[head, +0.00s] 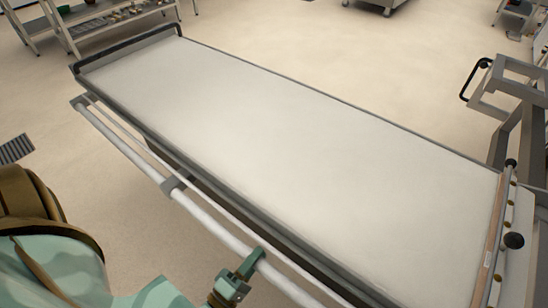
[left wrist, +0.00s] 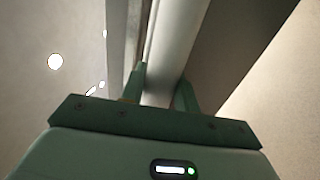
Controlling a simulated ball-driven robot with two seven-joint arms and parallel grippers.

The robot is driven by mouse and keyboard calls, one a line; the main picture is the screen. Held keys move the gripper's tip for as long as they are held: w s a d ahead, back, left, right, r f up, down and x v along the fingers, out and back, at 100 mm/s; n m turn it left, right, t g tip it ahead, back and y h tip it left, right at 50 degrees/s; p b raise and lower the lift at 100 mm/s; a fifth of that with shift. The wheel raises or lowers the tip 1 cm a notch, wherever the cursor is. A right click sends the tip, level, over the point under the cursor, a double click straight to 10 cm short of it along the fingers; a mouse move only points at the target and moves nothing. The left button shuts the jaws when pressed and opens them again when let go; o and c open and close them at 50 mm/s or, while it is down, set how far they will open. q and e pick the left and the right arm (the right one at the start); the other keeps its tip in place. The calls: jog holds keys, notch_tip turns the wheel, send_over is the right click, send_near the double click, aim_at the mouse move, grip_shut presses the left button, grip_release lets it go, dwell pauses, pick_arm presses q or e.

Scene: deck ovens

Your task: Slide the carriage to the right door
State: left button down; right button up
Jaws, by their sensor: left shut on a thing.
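The carriage (head: 290,150) is a long flat loader with a pale belt, and it runs diagonally across the head view. A white round rail (head: 213,224) runs along its near side, with a grey clamp (head: 173,184) partway along it. My left gripper (head: 250,264) is shut on this rail near the bottom of the head view. In the left wrist view the two green fingers (left wrist: 160,88) stand on either side of the rail (left wrist: 177,45). The oven doors do not show in either view. My right gripper is not in view.
A grey metal frame (head: 505,100) with a black handle (head: 473,80) stands at the right. A shelf rack (head: 110,22) with several small items is at the top left. A floor grate (head: 15,149) lies at the left edge.

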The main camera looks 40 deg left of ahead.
pick_arm(q)
jog(key=s, duration=0.4)
jog(key=shift+s, duration=0.35)
jog(key=shift+f, duration=0.1)
jog(key=c, duration=1.2)
grip_release()
jog(key=shift+s, duration=0.1)
jog(key=shift+o, duration=0.7)
jog(key=shift+s+a, duration=0.1)
